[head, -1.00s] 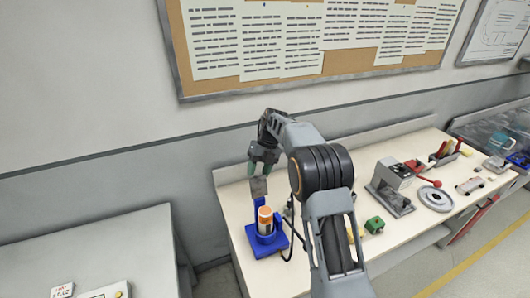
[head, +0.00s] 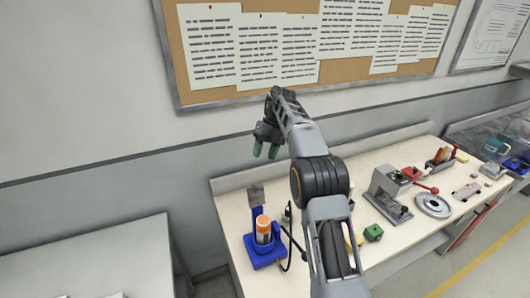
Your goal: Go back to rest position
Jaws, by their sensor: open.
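My gripper (head: 265,151) is open and empty. Its greenish fingertips hang in the air above the left end of the bench (head: 232,208), in front of the wall. Below it, a blue stand (head: 262,257) holds an upright orange and white cylinder (head: 263,230). A grey block-like part (head: 256,194) stands at the top of the blue stand's back. The gripper is clear of the stand and the cylinder. My arm crosses the middle of the view and hides part of the bench.
A lower white surface (head: 90,262) is at left. A corkboard (head: 330,50) hangs above.

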